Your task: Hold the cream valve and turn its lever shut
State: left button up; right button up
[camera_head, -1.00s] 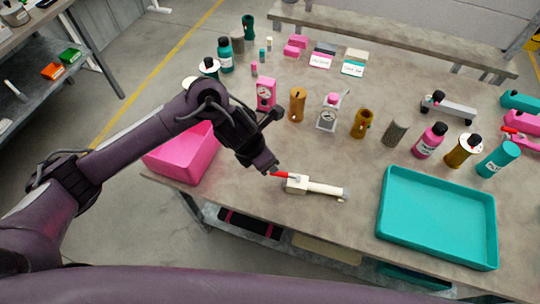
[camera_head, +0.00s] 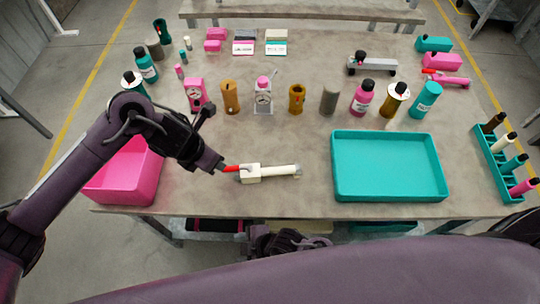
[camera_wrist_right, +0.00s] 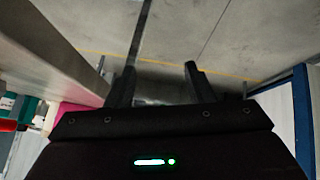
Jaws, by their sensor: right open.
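The cream valve (camera_head: 270,172) lies on the table near its front edge, its pipe end pointing right. Its red lever (camera_head: 231,168) sticks out to the left. My left gripper (camera_head: 221,166) is at the outer end of the lever, touching or nearly touching it; whether its jaws are closed on it is too small to tell. My right gripper (camera_head: 287,240) is low in the head view, in front of the table's front edge and apart from the valve. In the right wrist view its two fingers (camera_wrist_right: 158,82) are spread with nothing between them.
A pink bin (camera_head: 125,175) stands left of the valve, under my left arm. A teal tray (camera_head: 388,198) lies to its right. Gauges, bottles and cylinders stand in a row behind. A teal rack (camera_head: 491,165) is at the far right. The table (camera_head: 310,215) is bare around the valve.

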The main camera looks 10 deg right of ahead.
jog(key=w+d+r+t+h, duration=0.1)
jog(key=w+d+r, duration=0.1)
jog(key=w+r, duration=0.2)
jog(key=w+d+r+t, duration=0.1)
jog(key=w+d+r, duration=0.1)
jog(key=w+r, duration=0.3)
jog(key=w+d+r+h, duration=0.1)
jog(key=w+d+r, duration=0.2)
jog(key=w, duration=0.7)
jog(key=shift+w+r+t+h, duration=0.3)
jog(key=shift+w+r+t, duration=0.1)
jog(key=shift+r, duration=0.35)
jog(key=w+d+r+m+h, duration=0.1)
jog(key=w+d+r, duration=0.4)
jog(key=w+r, duration=0.15)
jog(key=g+h, duration=0.3)
jog(key=g, duration=0.3)
send_over(270, 170)
notch_tip(270, 170, down, 8)
notch_tip(270, 170, down, 6)
jog(key=shift+r, duration=0.1)
jog(key=shift+f, duration=0.8)
jog(key=shift+c, duration=0.2)
